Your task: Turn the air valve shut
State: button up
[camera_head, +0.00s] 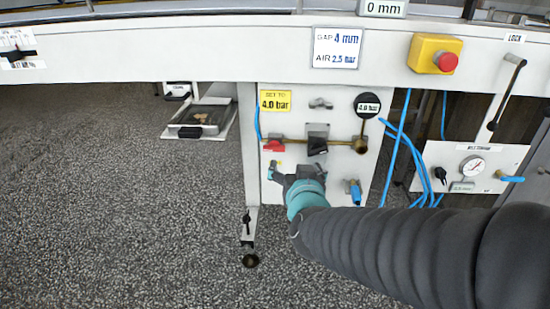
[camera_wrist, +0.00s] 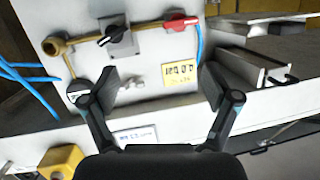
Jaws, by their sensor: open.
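A white valve panel (camera_head: 335,185) hangs under the machine's beam. A brass pipe (camera_head: 340,142) runs across it, with a red-handled valve (camera_head: 273,146) at its left end and a black knob on a grey block (camera_head: 316,146) in the middle. The red handle lies roughly in line with the pipe. A blue-handled valve (camera_head: 355,192) sits lower right. In the wrist view, turned over, the red handle (camera_wrist: 180,22) and black knob (camera_wrist: 113,33) show beyond the fingers. My gripper (camera_wrist: 155,88) is open and empty. In the head view it (camera_head: 280,172) appears just below the red handle; contact is unclear.
A yellow "SET TO 4.0 bar" label (camera_head: 275,101) and a round 4.0 bar display (camera_head: 368,105) are above the pipe. Blue hoses (camera_head: 400,150) hang to the right. A red stop button (camera_head: 446,62) is on the beam. A tray (camera_head: 200,119) is at left; floor there is open.

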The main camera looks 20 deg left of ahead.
aim_at(274, 151)
jog(key=s+a+f+t+h+b, duration=0.1)
jog(key=s+a+f+t+b, duration=0.15)
jog(key=a+f, duration=0.2)
jog(key=shift+t, duration=0.35)
jog(key=x, duration=1.4)
jog(key=shift+w+a+r, duration=0.2)
jog(key=shift+w+r, duration=0.1)
jog(key=c, duration=1.2)
